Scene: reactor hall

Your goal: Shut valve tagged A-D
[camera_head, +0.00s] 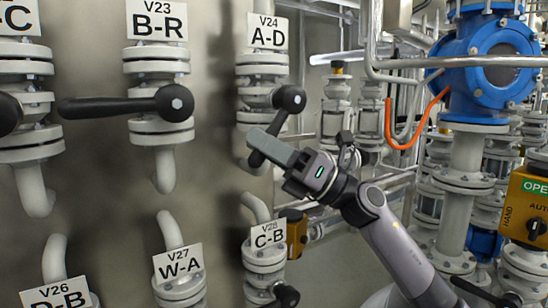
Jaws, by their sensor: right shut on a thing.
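The valve tagged A-D (268,38) is a pale flanged valve at upper centre, under the plate V24. Its black lever (290,98) has a round hub and slants down and left from it. My right gripper (262,146) reaches in from the lower right and is shut on the lever, near its lower end. A grey finger covers part of the lever, and the lever's black tip shows just below it. My left gripper is not in view.
The B-R valve (160,68) stands left, its black lever (118,107) pointing left. The W-A valve (178,264) and C-B valve (268,235) are below. A blue valve body (482,75), an orange hose (398,142) and pipes crowd the right. A yellow control box (526,207) stands far right.

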